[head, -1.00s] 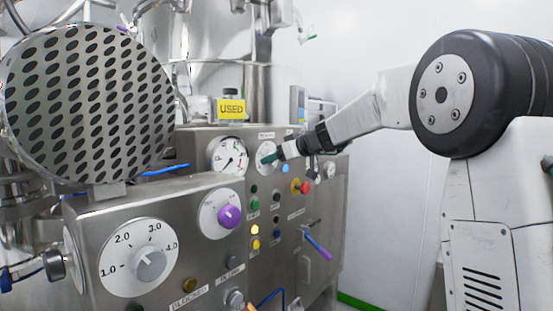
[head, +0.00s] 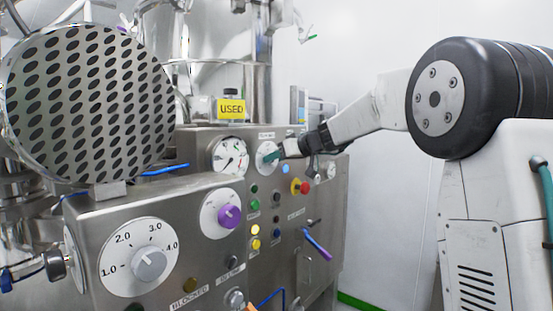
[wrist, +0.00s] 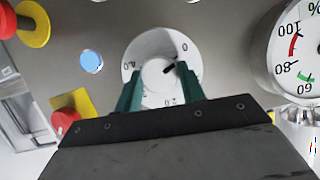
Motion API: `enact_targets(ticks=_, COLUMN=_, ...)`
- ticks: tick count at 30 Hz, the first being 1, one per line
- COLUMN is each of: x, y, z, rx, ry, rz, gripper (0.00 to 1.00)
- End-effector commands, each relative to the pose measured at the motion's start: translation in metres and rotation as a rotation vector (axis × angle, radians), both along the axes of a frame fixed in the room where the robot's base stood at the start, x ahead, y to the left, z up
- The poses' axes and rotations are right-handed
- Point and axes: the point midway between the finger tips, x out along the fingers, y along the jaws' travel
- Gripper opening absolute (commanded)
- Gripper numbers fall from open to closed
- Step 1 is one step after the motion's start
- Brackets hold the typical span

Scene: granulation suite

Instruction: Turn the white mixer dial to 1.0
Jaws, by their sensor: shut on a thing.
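The white mixer dial (wrist: 147,46) is on the steel panel, a round white plate with a pale centre knob (wrist: 155,77). In the wrist view its black pointer mark aims at the upper right, toward a marking ending in 0. Other numerals are partly hidden or too blurred to read surely. In the head view the dial (head: 263,150) is small, right of a pressure gauge, and partly covered by my gripper. My gripper (wrist: 158,78) has green fingers on either side of the knob and is shut on it.
A pressure gauge (head: 230,156) sits beside the dial. A red emergency button (head: 305,188) on yellow and a blue button (wrist: 91,61) are close by. A larger dial with a grey knob (head: 149,263) and a purple knob (head: 229,216) are on the nearer cabinet.

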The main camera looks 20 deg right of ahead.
Motion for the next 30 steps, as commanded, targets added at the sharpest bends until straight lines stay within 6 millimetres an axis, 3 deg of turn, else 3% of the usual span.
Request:
enact_targets(ticks=18, x=0.0024, y=-0.0051, z=-0.0021, rx=0.484, ry=0.280, rz=-0.002, gripper=0.17)
enact_targets(ticks=30, x=0.0030, y=-0.0056, z=-0.0029, rx=0.709, ry=0.408, rz=-0.001, gripper=0.17)
